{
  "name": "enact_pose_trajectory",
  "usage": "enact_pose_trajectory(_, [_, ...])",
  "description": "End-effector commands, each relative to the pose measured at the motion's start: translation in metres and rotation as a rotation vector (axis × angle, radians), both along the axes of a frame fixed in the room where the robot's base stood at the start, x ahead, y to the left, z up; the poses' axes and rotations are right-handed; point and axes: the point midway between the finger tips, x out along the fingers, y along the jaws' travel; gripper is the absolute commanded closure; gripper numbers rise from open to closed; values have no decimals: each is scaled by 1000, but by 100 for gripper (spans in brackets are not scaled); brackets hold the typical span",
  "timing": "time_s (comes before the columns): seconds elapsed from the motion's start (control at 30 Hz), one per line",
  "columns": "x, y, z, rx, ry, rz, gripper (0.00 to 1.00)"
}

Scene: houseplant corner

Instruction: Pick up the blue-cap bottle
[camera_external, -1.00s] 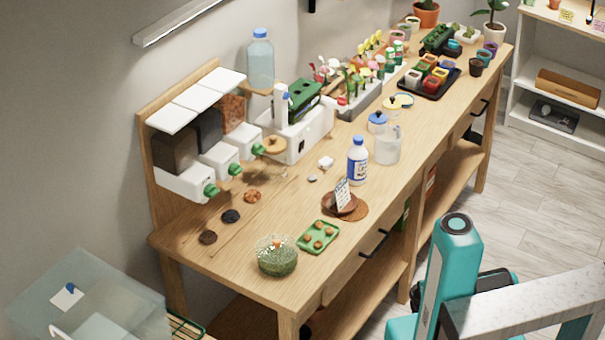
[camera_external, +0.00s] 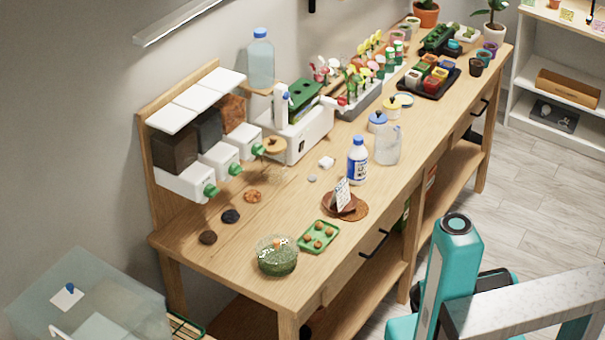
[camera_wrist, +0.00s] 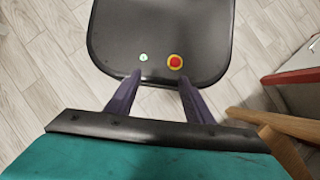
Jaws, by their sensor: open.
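A white bottle with a blue cap (camera_external: 357,161) and a blue-and-white label stands upright on the wooden bench (camera_external: 270,215), near its middle. A taller translucent blue bottle with a blue cap (camera_external: 260,62) stands on a raised wooden shelf by the wall. My gripper (camera_wrist: 160,88) shows in the wrist view, its two dark fingers apart with nothing between them. It points down above a black surface with a red button, over the floor. Neither bottle is in the wrist view. My gripper cannot be made out in the external view, where my arm is at the lower right, away from the bench.
A clear jar (camera_external: 387,148) stands close to the right of the white bottle. A brown saucer with a tag (camera_external: 341,201), a green tray (camera_external: 318,237) and a glass bowl of greenery (camera_external: 277,256) lie nearer the front. White dispensers (camera_external: 188,184) line the wall side.

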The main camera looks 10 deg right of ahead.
Motion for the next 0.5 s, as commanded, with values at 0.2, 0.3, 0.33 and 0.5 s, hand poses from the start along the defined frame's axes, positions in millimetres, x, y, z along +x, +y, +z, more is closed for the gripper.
enact_pose_trajectory(0.2, [13,-8,8,-33,-20,39,52])
enact_pose_trajectory(0.3, [30,-19,18,-80,-48,90,52])
enact_pose_trajectory(0.33, [37,-23,22,-97,-59,109,52])
enact_pose_trajectory(0.5, [86,-48,55,-226,-137,243,52])
